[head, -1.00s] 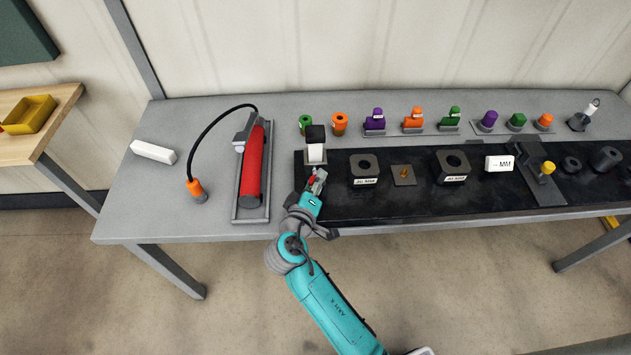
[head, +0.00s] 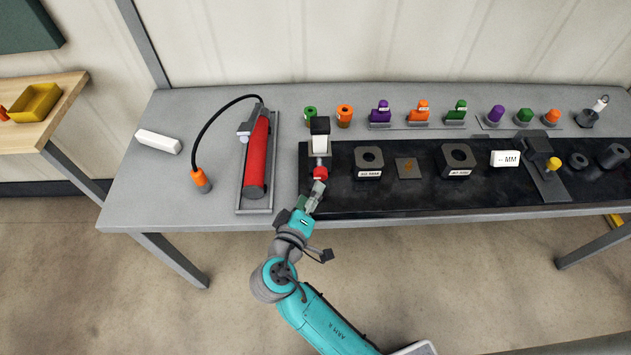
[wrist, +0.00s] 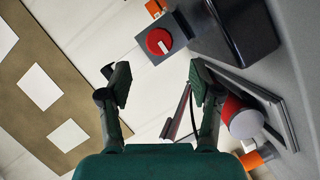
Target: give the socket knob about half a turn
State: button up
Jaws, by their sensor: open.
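The socket knob (wrist: 158,42) is a round red dial with a white line that slants down to the right. It sits on a grey square face joined to a dark block (wrist: 235,40). In the head view, the red knob (head: 320,173) shows at the front of the white and black socket post (head: 319,140), at the left end of the black mat. My gripper (wrist: 160,84) is open and empty. Its fingers point toward the knob, which appears beyond and between the tips, not between the pads. In the head view my gripper (head: 314,193) is just in front of the knob.
A red cylinder (head: 257,155) lies in a grey tray left of my gripper, with a black hose to an orange-topped piece (head: 200,179). Black blocks (head: 369,160) stand on the mat to the right. Coloured connectors line the back. The table's front edge lies under my wrist.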

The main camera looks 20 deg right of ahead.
jog(key=shift+v, duration=1.8)
jog(key=s+d+f+n+y, duration=0.1)
jog(key=s+d+f+y, duration=0.25)
jog(key=s+f, duration=0.35)
jog(key=s+d+f+n+y, duration=0.2)
jog(key=s+f+y, duration=0.3)
jog(key=s, duration=0.4)
jog(key=s+d+r+m+t, duration=0.1)
jog(key=s+r+m, duration=0.2)
jog(key=s+r, duration=0.3)
jog(key=s+r+m+t, duration=0.1)
jog(key=s+r+m, duration=0.3)
jog(key=s+r, duration=0.3)
jog(key=s+y, duration=0.1)
jog(key=s, duration=0.4)
jog(key=shift+d+r, duration=0.2)
jog(key=shift+d, duration=0.2)
